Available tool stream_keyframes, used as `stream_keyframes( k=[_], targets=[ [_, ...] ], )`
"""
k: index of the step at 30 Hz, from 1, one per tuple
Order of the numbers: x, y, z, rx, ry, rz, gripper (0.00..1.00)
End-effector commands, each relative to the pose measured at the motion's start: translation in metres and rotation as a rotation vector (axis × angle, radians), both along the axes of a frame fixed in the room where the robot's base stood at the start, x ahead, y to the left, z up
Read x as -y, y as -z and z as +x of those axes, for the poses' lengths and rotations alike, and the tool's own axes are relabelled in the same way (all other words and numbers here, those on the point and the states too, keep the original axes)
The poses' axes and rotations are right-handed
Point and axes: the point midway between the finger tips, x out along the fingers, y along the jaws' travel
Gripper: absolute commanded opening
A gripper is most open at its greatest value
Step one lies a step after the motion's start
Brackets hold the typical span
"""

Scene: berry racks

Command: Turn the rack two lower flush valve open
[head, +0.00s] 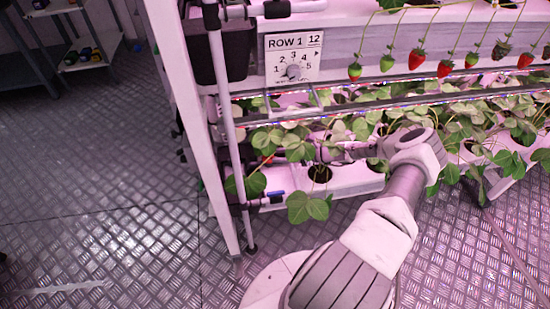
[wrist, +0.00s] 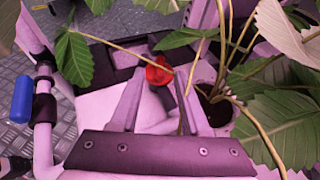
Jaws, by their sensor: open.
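A blue valve handle (head: 275,196) sits low on the rack end in the head view, by the white upright pipe. A blue cylindrical grip (wrist: 22,99) shows at the left in the wrist view, beside a pale pipe with dark fittings. A red rounded thing (wrist: 158,72) shows beyond my fingertips; I cannot tell whether it is a valve part or a berry. My gripper (wrist: 160,78) is open, with nothing clearly held and a thin stem crossing the right finger. The blue grip is outside the jaws, to their left. In the head view leaves partly hide my gripper (head: 312,153).
Strawberry leaves (head: 308,207) and stems crowd around my gripper. A white planting trough (head: 350,178) lies behind my arm. A sign (head: 293,57) reads ROW 1 12.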

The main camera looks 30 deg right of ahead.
Motion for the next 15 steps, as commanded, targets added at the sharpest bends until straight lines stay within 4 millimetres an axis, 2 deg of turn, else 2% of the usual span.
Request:
stream_keyframes(
  k=[6,15],
  targets=[
    [-0.017,0.01,0.016,0.001,-0.001,0.0,0.46],
    [-0.019,0.011,0.019,0.001,0.001,-0.001,0.46]
  ],
)
